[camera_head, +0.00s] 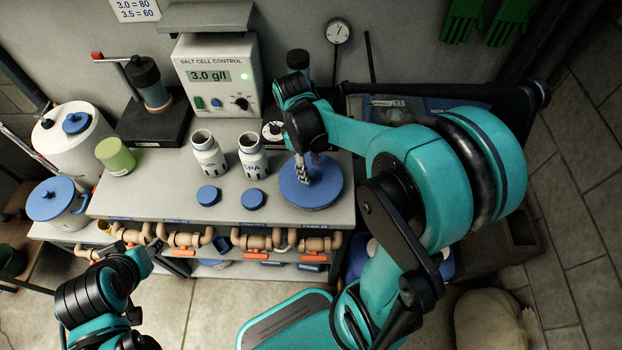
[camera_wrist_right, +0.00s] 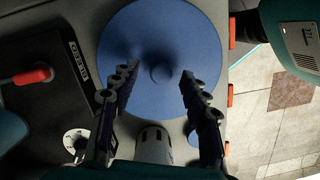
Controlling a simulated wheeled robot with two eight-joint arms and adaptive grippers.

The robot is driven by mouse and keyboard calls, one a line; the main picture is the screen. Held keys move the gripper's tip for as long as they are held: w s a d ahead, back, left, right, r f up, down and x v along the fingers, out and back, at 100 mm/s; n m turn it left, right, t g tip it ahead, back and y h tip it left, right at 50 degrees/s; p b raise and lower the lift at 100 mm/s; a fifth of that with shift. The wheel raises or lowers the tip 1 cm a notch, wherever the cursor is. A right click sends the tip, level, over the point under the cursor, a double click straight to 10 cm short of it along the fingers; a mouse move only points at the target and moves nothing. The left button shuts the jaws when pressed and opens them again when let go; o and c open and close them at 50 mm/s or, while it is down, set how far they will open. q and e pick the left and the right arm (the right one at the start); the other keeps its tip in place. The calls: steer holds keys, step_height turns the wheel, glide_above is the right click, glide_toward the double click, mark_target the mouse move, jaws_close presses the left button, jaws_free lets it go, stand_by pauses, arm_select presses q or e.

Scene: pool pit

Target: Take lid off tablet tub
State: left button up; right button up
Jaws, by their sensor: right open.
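A wide round blue lid (camera_head: 326,193) lies at the right end of the bench top, and I cannot see a tub wall under it. In the right wrist view this blue lid (camera_wrist_right: 150,30) shows a small round knob in its middle. My right gripper (camera_head: 307,172) is over it, open; in the wrist view its fingers (camera_wrist_right: 160,74) stand on either side of the knob, apart from it. A white tub (camera_head: 66,216) with a blue lid (camera_head: 53,199) stands at the left. My left gripper (camera_head: 150,252) is low in front of the bench; its jaws are unclear.
Two open white bottles (camera_head: 209,158) stand left of the blue lid, with two small blue caps (camera_head: 208,195) before them. A salt cell control box (camera_head: 218,75) and a black-based device (camera_head: 152,120) stand behind. A green cup (camera_head: 115,157) is at left. Pipes with orange handles run below.

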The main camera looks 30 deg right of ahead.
steer(key=shift+s+f, duration=0.1)
steer(key=shift+f, duration=0.85)
steer(key=shift+r, duration=0.1)
jaws_close()
